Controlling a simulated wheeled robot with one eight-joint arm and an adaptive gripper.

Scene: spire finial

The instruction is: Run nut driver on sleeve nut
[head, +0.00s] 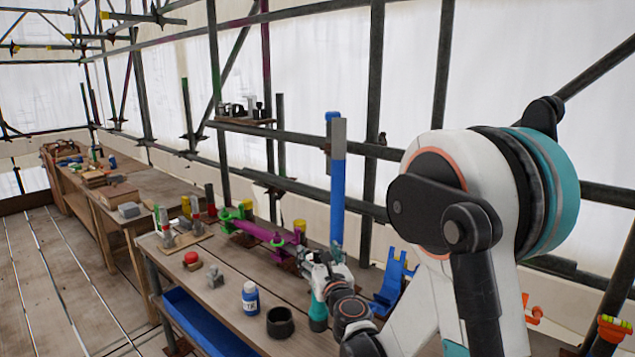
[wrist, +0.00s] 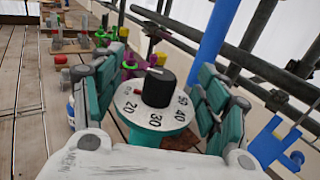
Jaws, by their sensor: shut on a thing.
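My gripper (head: 326,270) is over the right part of the near workbench, close to the right end of the magenta rod assembly. In the wrist view my gripper (wrist: 157,88) has its teal-padded fingers on both sides of a tool, which I take for the nut driver (wrist: 150,137). It has a teal body, a white dial face marked 20 to 50 and a black knob. Its working end is hidden below the dial. A magenta rod with green end parts (head: 262,232) lies along the back of the bench. I cannot make out the sleeve nut for certain.
A blue-and-white bottle (head: 250,298), a black cup (head: 280,322) and a red button (head: 191,259) stand on the bench (head: 226,320). A tall blue post (head: 338,195) rises behind my gripper. A blue bracket (head: 393,283) is to its right. Dark scaffold tubes run behind.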

